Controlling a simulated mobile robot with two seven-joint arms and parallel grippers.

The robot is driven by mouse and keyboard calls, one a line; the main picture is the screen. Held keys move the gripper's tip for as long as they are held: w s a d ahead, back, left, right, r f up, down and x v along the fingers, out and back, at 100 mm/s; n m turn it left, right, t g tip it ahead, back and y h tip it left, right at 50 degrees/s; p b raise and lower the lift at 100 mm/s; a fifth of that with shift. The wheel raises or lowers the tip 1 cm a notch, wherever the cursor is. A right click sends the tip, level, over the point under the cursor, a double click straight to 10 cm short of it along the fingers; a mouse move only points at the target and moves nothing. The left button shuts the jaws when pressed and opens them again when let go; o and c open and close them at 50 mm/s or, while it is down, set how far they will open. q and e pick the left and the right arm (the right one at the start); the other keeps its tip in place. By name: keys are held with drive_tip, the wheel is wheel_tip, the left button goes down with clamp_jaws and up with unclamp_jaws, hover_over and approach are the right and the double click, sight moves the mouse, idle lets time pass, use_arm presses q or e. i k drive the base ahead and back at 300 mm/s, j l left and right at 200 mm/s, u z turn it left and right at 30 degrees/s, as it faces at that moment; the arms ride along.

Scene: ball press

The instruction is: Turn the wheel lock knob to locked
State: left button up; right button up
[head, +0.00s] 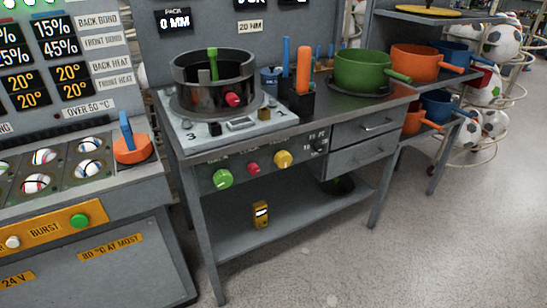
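The metal bench (171,138) has three coloured knobs on its front panel: a green knob (222,178), a red knob (253,168) and a yellow knob (283,158). Small lettering above them is too small to read. A small black switch or knob (320,145) sits at the panel's right end. On the left console an orange round base (132,150) carries an upright blue lever (126,131). I cannot tell which of these is the wheel lock knob or whether it is locked. Neither of my grippers is in view.
A dark drum (213,92) with a green handle stands on the bench. Orange and blue handled tools, a green pot (365,72) and an orange pot (417,63) are to its right. A yellow device (261,214) sits on the lower shelf. The floor (450,240) at right is clear.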

sight(252, 168)
drive_tip(key=i+j+u, duration=0.15)
drive_tip(key=i, duration=0.3)
drive_tip(key=i+j+u, duration=0.1)
drive_tip(key=i+j, duration=0.2)
drive_tip(key=i, duration=0.2)
